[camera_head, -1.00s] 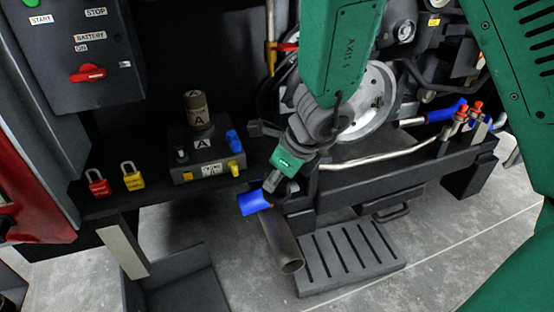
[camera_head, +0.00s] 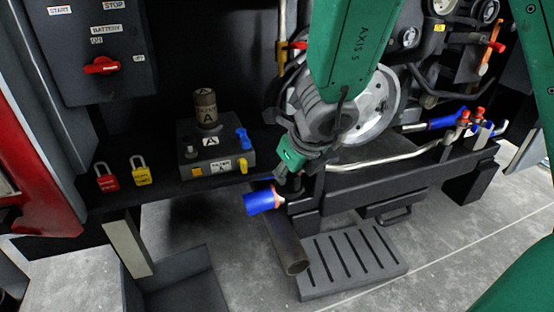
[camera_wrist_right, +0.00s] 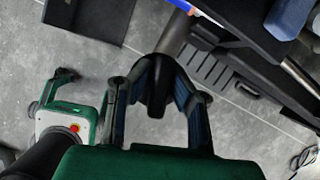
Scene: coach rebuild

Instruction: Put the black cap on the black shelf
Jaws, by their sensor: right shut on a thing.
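My right gripper (camera_head: 281,180) is low in the middle of the head view, above the blue-ended part and the grey pipe. In the right wrist view its fingers (camera_wrist_right: 158,72) close around a dark, tapered piece (camera_wrist_right: 156,94), which looks like the black cap. In the head view the cap cannot be made out. A black shelf (camera_head: 165,182) runs along the cabinet, left of the gripper. My left gripper (camera_wrist_right: 50,90) shows at the left of the right wrist view, fingers apart and empty, over the floor.
Red (camera_head: 106,181) and yellow (camera_head: 141,174) padlocks and a grey block (camera_head: 228,166) with a brown cylinder (camera_head: 206,106) stand on the shelf. A grey pipe (camera_head: 287,248) slants below the gripper beside a slotted step (camera_head: 350,258). A blue-ended part (camera_head: 259,202) juts out there.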

